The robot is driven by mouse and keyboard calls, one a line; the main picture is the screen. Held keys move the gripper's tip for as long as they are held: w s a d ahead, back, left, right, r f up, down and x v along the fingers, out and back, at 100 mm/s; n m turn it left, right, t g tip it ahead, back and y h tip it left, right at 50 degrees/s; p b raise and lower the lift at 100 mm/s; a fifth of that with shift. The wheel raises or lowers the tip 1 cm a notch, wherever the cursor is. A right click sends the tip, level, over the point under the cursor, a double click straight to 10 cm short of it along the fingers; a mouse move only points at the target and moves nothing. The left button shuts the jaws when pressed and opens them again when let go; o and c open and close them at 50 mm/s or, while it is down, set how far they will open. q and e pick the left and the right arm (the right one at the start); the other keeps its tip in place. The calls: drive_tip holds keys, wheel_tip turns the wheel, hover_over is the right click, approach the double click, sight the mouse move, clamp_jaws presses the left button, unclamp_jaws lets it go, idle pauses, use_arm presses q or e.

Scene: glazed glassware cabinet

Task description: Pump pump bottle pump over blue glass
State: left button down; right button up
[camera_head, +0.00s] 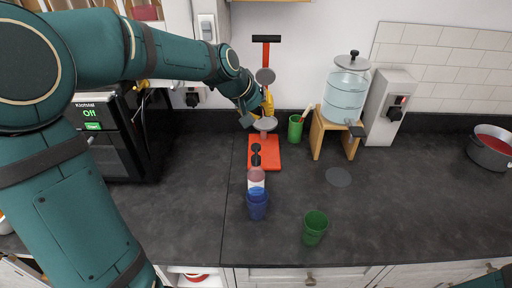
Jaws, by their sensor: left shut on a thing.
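The blue glass (257,207) stands on the dark counter, below the middle of the view. A pale, pinkish translucent shape (256,175) shows just behind its rim; I cannot tell what it is. My left gripper (257,107) is near the wall, behind the blue glass and apart from it. It is shut on a yellow thing (268,103), mostly hidden by the gripper. I cannot make out for certain which thing is the pump bottle. My right gripper is out of view.
An orange-red board (266,157) lies behind the blue glass. A green glass (315,228) stands near the front edge. A water dispenser (346,94) sits on a wooden stand (318,133). A pot (491,151) is far right.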

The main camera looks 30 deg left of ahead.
use_arm(q)
wheel_tip(320, 180, down, 8)
drive_tip(key=b, duration=0.6)
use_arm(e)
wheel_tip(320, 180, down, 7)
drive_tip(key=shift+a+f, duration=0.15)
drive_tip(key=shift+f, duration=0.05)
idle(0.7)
use_arm(q)
drive_tip(key=shift+f+b, duration=0.35)
drive_tip(key=shift+b, duration=0.15)
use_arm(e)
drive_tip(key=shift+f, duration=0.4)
use_arm(q)
drive_tip(key=shift+f+b, duration=0.9)
drive_tip(key=shift+f, duration=0.15)
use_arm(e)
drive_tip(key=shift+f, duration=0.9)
use_arm(q)
drive_tip(key=shift+r, duration=0.1)
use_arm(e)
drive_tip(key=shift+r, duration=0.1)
use_arm(q)
drive_tip(key=shift+r+p, duration=1.25)
drive_tip(key=shift+r, duration=0.15)
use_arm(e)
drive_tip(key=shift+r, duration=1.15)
